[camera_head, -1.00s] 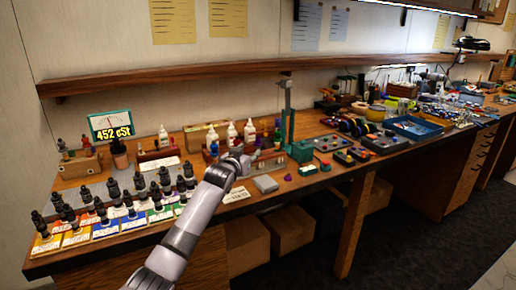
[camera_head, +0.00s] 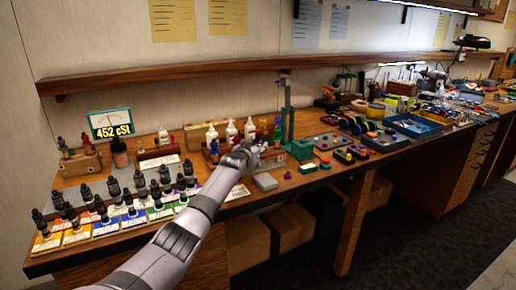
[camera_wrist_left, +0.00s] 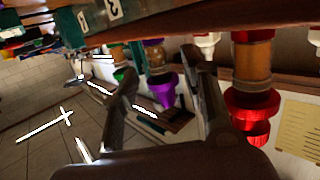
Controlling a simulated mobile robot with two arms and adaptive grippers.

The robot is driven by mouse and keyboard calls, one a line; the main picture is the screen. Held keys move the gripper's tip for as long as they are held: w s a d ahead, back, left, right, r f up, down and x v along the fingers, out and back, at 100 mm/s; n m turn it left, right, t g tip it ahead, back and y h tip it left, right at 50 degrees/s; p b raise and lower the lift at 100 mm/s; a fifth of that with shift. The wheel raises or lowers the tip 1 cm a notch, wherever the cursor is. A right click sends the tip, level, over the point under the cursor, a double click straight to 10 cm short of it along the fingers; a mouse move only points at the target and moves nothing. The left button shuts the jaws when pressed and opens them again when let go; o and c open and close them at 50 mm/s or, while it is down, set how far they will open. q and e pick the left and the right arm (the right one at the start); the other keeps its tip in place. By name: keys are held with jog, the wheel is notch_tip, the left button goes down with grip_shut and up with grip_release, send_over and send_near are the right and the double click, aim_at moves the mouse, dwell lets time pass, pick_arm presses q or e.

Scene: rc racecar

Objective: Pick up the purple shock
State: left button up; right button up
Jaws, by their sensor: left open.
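The purple shock (camera_wrist_left: 161,86) shows in the left wrist view, hanging in the gap between my left gripper's fingers. The open left gripper (camera_wrist_left: 168,100) has one finger on each side of it; I cannot tell whether either touches it. A red shock (camera_wrist_left: 251,100) is just right of the right finger, and a green part (camera_wrist_left: 119,74) is left of the purple shock. In the head view, my left gripper (camera_head: 246,152) is at the small rack behind the grey block, and it hides the purple shock there. My right gripper is not in view.
A green stand (camera_head: 290,120) rises just right of the gripper. White bottles (camera_head: 231,131) stand behind it. Rows of dark-capped bottles (camera_head: 115,190) fill the bench's left side. A grey block (camera_head: 265,181) lies in front, and trays (camera_head: 412,125) are to the right.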

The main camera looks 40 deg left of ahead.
pick_arm(q)
jog(key=shift+w+a, duration=0.15)
jog(key=shift+w, duration=0.05)
jog(key=shift+c, duration=0.3)
grip_shut()
